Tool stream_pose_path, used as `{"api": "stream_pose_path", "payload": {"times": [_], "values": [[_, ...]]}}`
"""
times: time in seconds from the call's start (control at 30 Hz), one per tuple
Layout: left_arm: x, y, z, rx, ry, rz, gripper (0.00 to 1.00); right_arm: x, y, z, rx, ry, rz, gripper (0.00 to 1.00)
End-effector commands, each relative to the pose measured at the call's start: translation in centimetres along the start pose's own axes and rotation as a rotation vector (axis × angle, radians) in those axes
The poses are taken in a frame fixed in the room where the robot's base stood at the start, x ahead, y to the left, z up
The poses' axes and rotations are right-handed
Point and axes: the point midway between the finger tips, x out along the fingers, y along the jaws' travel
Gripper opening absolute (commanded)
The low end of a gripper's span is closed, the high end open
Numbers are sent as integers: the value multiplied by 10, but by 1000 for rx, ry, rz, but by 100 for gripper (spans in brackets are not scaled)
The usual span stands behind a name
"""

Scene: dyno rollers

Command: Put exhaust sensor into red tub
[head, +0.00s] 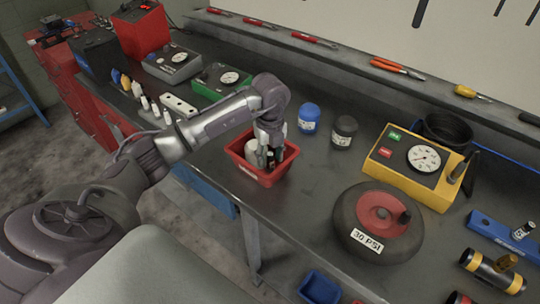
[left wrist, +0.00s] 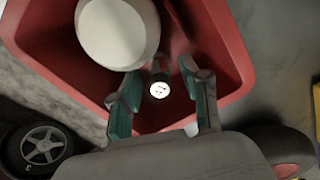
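The red tub (head: 279,174) stands near the front edge of the dark workbench. My left gripper (head: 267,157) points down into it from above, with its fingertips inside the rim. In the left wrist view the two green-padded fingers (left wrist: 162,98) are spread apart. A small dark piece with a round white face (left wrist: 159,90), perhaps the exhaust sensor, sits in the gap between them, with space visible on both sides. A large white rounded item (left wrist: 117,32) is also in the tub (left wrist: 236,60). My right gripper is not in view.
A blue bin (head: 319,288) is at the front.

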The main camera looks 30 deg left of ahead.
Motion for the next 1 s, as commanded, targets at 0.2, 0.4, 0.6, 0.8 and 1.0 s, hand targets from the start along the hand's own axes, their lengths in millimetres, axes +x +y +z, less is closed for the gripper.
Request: {"api": "stream_pose_path", "payload": {"times": [0.2,0.4,0.6,0.8,1.0], "values": [[-1,0,0,0,0,0,47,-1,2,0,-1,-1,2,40],[-18,-1,1,0,-3,-4,47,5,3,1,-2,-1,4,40],[-61,-1,1,0,-4,-6,47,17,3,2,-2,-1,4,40],[-100,-1,1,0,-3,-5,47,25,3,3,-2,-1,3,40],[-121,0,1,-1,-2,-1,47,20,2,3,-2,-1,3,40]]}}
